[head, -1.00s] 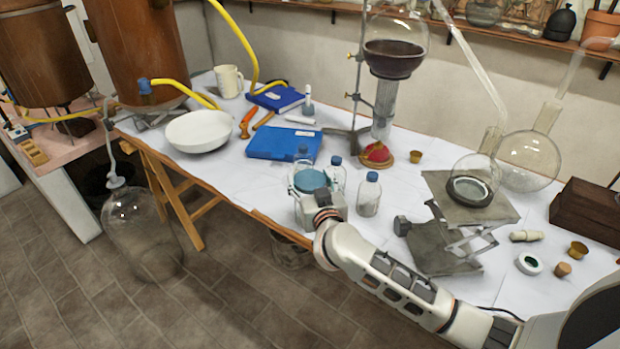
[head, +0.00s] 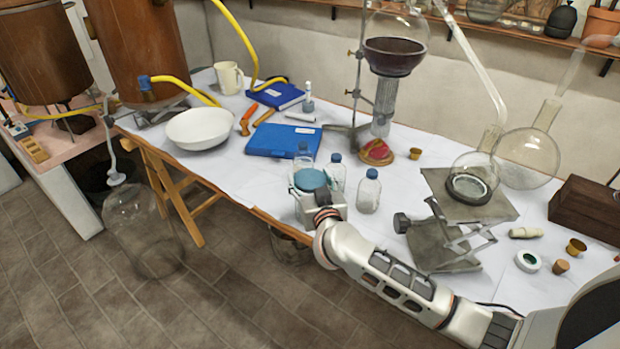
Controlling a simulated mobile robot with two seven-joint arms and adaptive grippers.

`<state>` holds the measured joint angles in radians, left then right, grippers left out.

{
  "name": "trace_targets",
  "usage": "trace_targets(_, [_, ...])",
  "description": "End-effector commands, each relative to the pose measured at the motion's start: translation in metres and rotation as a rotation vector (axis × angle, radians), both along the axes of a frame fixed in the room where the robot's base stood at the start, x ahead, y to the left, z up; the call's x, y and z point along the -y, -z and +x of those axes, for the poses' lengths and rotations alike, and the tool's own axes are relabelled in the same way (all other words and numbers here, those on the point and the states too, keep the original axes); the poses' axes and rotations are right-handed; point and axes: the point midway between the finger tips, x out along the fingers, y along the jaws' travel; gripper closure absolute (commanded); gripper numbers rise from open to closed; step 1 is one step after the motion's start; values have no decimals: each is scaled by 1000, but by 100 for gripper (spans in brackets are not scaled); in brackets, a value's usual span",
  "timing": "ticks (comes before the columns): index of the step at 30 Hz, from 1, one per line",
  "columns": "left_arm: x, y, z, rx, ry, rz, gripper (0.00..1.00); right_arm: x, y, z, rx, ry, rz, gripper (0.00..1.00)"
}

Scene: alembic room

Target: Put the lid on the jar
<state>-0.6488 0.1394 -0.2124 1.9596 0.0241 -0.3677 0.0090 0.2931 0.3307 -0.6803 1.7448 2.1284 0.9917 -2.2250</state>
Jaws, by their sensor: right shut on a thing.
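The lid, a round teal disc (head: 310,179), is at the front edge of the table in the head view. My right gripper (head: 312,191) is shut on it and holds it flat or nearly so. The grey gripper body hides the near side of the lid and much of what is below it. A bit of clear glass shows around and under the lid, probably the jar, but I cannot tell whether lid and jar touch. My left gripper is not in view.
Several clear bottles with blue caps, one of them here (head: 369,191), stand close behind and right of the gripper. A lab jack (head: 440,245) with a flask (head: 472,185) stands to the right. A blue case (head: 283,141) and a white bowl (head: 199,129) lie further left.

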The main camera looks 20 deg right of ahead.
Motion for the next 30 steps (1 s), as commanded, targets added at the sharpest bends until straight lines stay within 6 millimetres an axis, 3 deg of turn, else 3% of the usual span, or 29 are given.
trace_targets(30, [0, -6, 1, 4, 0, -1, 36, 0, 10, 0, 1, -1, -2, 69])
